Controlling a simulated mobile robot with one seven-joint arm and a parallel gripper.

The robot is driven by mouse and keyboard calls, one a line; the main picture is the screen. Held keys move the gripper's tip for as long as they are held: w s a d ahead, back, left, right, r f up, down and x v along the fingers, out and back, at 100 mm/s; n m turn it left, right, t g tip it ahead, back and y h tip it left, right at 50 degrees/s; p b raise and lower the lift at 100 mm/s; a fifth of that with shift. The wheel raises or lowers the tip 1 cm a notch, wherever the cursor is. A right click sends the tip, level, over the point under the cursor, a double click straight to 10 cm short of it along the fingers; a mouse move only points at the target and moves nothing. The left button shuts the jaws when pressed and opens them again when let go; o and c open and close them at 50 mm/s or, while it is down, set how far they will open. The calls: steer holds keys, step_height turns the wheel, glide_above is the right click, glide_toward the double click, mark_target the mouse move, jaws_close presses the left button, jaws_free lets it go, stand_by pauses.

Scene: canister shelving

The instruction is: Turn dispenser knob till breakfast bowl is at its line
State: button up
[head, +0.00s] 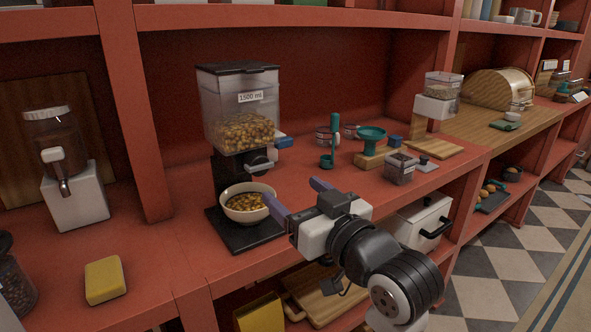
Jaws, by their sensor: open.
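The dispenser (235,110) stands on the red shelf, a clear hopper labelled 1500 ml over a black stand, part filled with golden-brown cereal. Its knob (261,160) is on the right side of the neck, with a blue handle (283,142) beside it. The breakfast bowl (230,207), cream coloured, sits on the black base under the outlet and holds cereal. Its line cannot be made out. My gripper (295,195) is open and empty, with purple fingers spread. Its left finger appears close to the bowl's right rim; contact cannot be told.
A yellow sponge (105,280) and a second dispenser (68,170) stand at left. Right of the dispenser are a green scoop (332,140), a green funnel (371,140) and a clear canister (401,167). Red uprights and an upper shelf frame the bay. Shelf space right of the bowl is fairly clear.

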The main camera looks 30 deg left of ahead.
mark_target(262, 168)
steer(key=shift+h, duration=0.3)
steer(key=p+x, duration=0.2)
steer(key=x, duration=0.2)
steer(key=p+x, duration=0.2)
steer(key=x, duration=0.2)
steer(key=f+p+x, duration=0.1)
steer(key=p+x, duration=0.2)
steer(key=x, duration=0.2)
steer(key=shift+w+d, duration=0.1)
steer(key=shift+w, duration=0.2)
steer(key=shift+f, duration=0.1)
steer(key=c, duration=1)
steer(key=shift+m+p, duration=1)
steer(key=shift+m, duration=0.2)
steer(key=m+p, duration=0.1)
steer(key=m, duration=0.1)
steer(key=shift+m, duration=0.4)
